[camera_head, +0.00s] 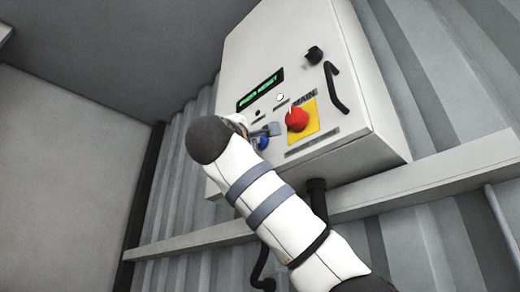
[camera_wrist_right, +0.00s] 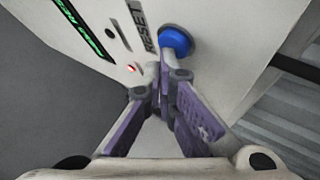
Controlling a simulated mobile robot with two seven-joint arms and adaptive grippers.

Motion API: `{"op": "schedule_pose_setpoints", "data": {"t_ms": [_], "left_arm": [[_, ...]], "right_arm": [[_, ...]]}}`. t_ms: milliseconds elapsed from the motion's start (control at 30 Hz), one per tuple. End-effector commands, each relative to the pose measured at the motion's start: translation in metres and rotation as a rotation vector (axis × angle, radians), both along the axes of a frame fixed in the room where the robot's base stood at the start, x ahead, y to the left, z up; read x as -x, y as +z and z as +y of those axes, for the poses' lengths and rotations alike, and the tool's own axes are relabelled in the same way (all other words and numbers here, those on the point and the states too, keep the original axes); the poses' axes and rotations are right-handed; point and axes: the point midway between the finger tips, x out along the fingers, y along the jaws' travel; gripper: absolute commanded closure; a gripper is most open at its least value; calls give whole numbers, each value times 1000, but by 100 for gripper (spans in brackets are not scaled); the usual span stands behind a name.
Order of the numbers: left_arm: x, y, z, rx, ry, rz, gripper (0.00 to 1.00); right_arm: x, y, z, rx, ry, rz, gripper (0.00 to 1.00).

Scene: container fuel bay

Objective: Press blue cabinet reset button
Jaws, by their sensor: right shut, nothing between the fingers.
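The blue reset button (camera_wrist_right: 175,41) sticks out from the cabinet face beside the printed word RESET in the right wrist view. In the head view the blue button (camera_head: 262,142) is partly hidden by my right arm and gripper. My right gripper (camera_wrist_right: 166,66) is shut and empty, its fingertips close to the button's lower edge in the wrist view. I cannot tell whether they touch it. In the head view the right gripper (camera_head: 271,130) is mostly hidden behind my wrist. The white cabinet (camera_head: 290,45) hangs on the wall. My left gripper is not in view.
A red knob (camera_head: 297,119) on a yellow plate (camera_head: 312,132) sits right of the blue button. A green-lit display (camera_head: 261,91) is above. A black handle (camera_head: 335,88) and a black knob (camera_head: 314,54) are farther right. A rail (camera_head: 430,177) crosses the wall below.

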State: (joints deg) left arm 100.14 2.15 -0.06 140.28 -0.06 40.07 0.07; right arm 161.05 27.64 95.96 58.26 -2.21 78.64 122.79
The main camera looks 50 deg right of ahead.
Motion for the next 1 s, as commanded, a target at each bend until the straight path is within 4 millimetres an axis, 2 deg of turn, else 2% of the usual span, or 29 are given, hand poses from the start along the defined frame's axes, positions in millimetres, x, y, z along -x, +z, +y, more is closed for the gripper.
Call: {"op": "schedule_pose_setpoints", "data": {"t_ms": [600, 1000], "left_arm": [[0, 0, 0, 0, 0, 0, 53], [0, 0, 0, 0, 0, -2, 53]], "right_arm": [[1, 0, -5, -2, -2, 0, 100], [-1, 0, 13, -2, -1, 0, 100]]}}
